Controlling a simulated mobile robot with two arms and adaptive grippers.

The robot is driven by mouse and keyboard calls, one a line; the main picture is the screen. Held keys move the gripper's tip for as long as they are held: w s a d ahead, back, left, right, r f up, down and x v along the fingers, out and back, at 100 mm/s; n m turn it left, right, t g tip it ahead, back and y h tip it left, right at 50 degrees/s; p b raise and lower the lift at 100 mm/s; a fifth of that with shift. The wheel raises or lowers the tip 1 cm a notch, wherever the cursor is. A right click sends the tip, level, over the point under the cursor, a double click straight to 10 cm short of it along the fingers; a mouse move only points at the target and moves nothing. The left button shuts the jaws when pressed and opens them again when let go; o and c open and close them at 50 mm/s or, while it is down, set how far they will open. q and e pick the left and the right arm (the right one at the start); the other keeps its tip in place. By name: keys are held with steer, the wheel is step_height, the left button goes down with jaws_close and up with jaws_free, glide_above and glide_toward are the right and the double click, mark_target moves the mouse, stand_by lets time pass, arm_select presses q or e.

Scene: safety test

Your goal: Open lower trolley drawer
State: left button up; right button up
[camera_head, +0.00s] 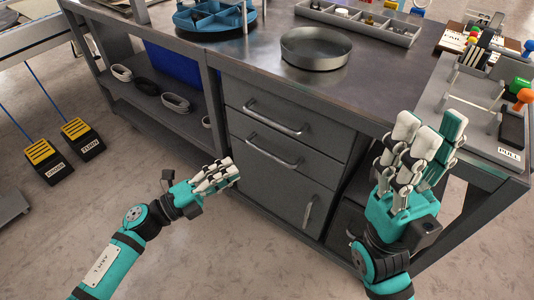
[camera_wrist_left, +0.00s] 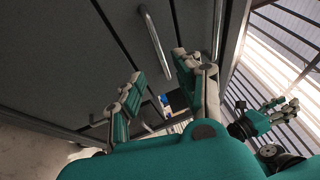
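The grey trolley (camera_head: 350,95) has two drawers above a door. The lower drawer (camera_head: 295,160) has a silver bar handle (camera_head: 271,153) and looks shut. The upper drawer (camera_head: 310,120) above it also looks shut, with its own bar handle (camera_head: 275,118). My left gripper (camera_head: 228,172) is in front of the trolley, left of and below the lower handle in the picture, and holds nothing. Its fingers are apart in the left wrist view (camera_wrist_left: 160,78), with a bar handle (camera_wrist_left: 156,42) ahead of them, not touching. My right gripper (camera_head: 428,130) is raised at the trolley's right side, fingers apart and empty.
A door with an upright handle (camera_head: 308,213) is below the drawers. A round metal pan (camera_head: 315,48), a blue divided tray (camera_head: 215,14) and a grey compartment tray (camera_head: 360,20) are on top. Two yellow-black pedals (camera_head: 82,135) are on the floor at left. Floor in front is clear.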

mark_target(266, 151)
arm_select(q)
steer(key=b+x, duration=0.1)
steer(key=x, duration=0.9)
steer(key=shift+w+d+b, duration=0.2)
steer(key=shift+d+b, duration=0.1)
jaws_close()
